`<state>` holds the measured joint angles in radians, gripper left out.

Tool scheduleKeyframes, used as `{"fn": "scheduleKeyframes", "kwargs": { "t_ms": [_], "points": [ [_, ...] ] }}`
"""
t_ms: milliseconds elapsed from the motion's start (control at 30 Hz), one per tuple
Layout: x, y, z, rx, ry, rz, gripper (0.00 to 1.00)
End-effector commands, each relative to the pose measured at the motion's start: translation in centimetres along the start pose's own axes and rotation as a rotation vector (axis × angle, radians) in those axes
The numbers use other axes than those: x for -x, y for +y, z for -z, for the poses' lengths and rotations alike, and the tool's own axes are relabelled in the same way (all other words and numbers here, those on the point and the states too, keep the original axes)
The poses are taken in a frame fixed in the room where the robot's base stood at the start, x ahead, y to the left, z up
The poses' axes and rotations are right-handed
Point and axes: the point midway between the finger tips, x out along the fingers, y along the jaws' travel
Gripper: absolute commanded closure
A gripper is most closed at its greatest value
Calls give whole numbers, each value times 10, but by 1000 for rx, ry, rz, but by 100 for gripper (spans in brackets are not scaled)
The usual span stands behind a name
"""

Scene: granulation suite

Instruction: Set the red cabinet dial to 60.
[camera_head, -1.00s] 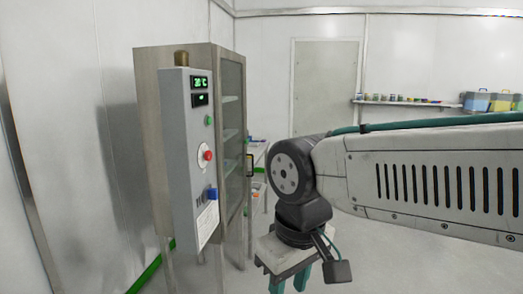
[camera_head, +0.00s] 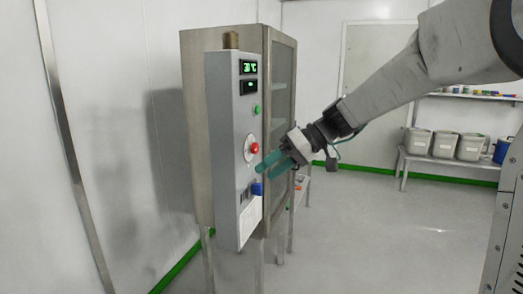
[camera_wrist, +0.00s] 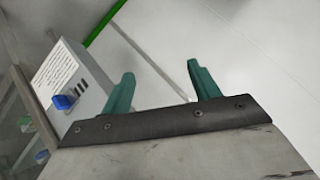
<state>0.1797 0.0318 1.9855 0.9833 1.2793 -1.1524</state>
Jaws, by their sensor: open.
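The red dial (camera_head: 254,148) sits on a round white scale plate on the front of the grey control panel (camera_head: 228,190). A green display (camera_head: 249,67) above it appears to read 30 °C. My gripper (camera_head: 265,168) is open and empty, with teal fingers pointing at the panel just below and right of the dial in the head view. I cannot tell whether the fingers touch the panel. In the wrist view my gripper (camera_wrist: 160,85) shows two spread fingers with nothing between them. The red dial is not visible in the wrist view.
A blue knob (camera_head: 257,189) is on the panel below the dial and also shows in the wrist view (camera_wrist: 63,102). A green button (camera_head: 257,110) sits above the dial. The cabinet's glass door (camera_head: 284,90) is beside the panel. Grey bins (camera_head: 444,144) stand on a bench at right.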

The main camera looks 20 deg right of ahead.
Motion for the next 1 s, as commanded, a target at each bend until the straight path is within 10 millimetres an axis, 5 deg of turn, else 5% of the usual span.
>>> {"fn": "scheduleKeyframes", "kwargs": {
  "t_ms": [200, 400, 500, 700, 1000],
  "points": [
    [-3, 110, 86, 199, 333, 72, 39],
    [5, 205, 127, 353, 602, 10, 39],
    [9, 237, 135, 402, 685, -31, 39],
    [10, 262, 143, 445, 753, -72, 39],
    [-23, 257, 173, 447, 754, -71, 39]
  ]
}}
